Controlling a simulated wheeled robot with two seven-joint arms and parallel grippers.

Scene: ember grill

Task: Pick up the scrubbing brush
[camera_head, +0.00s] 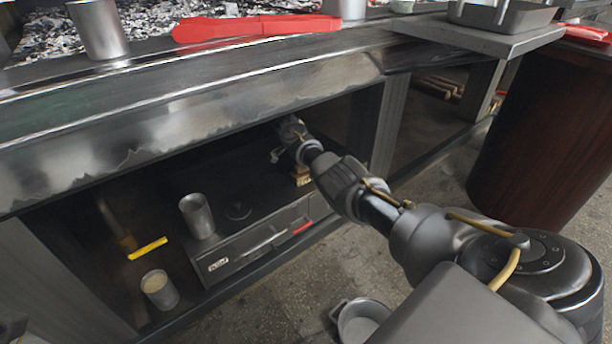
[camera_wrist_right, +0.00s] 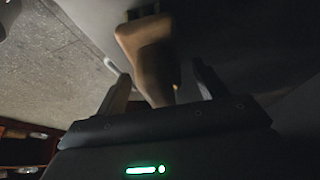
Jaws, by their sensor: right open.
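The scrubbing brush (camera_wrist_right: 150,45) shows in the right wrist view as a brown wooden piece with a wider block at the top and a narrower part running down. My right gripper (camera_wrist_right: 162,84) is open, with one finger on each side of the narrow part. I cannot tell whether either finger touches it. In the head view a small tan wooden piece (camera_head: 301,176), likely the brush, shows below my right wrist, on the dark shelf under the grill. My right arm hides part of it and the fingertips are unclear there.
The grill's front ledge (camera_head: 200,103) hangs low over the shelf. A drawer-like box (camera_head: 245,260), a metal cup (camera_head: 197,216) and a filled cup (camera_head: 159,290) are left of my arm. A pot (camera_head: 362,322) is on the floor. A dark wooden barrel-like thing (camera_head: 540,130) stands right.

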